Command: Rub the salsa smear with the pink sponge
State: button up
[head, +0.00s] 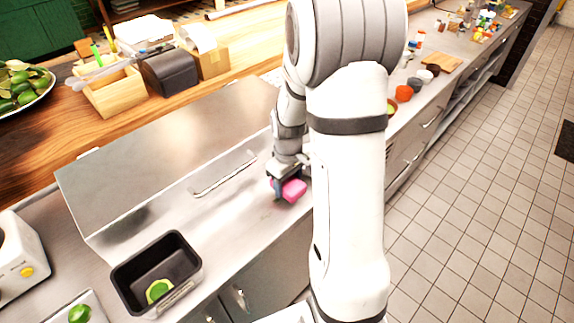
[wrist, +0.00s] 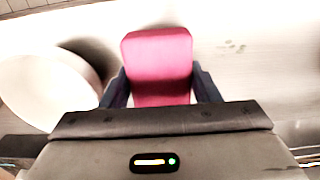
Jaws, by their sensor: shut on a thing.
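My gripper (head: 284,184) is shut on the pink sponge (head: 294,190), low at the steel counter. In the wrist view the sponge (wrist: 157,58) sits between the two dark fingers (wrist: 161,86) and sticks out past their tips. I cannot tell whether the sponge touches the counter. No clear red salsa smear shows. A few faint grey marks (wrist: 235,46) lie on the pale surface to the right of the sponge in the wrist view; I cannot tell what they are. My arm hides part of the counter in the head view.
A steel lid with a handle (head: 225,174) stands just left of my gripper. A black bin (head: 187,256) holding a green piece is at front left. An orange-red item (head: 404,93) and small bowls stand farther along the counter, past my arm.

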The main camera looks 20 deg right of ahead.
jog(key=shift+s+r, duration=0.15)
jog(key=shift+r, duration=0.5)
jog(key=shift+r+p, duration=0.65)
jog(key=shift+p, duration=0.15)
jog(key=shift+r+p, duration=0.9)
jog(key=shift+r, duration=0.55)
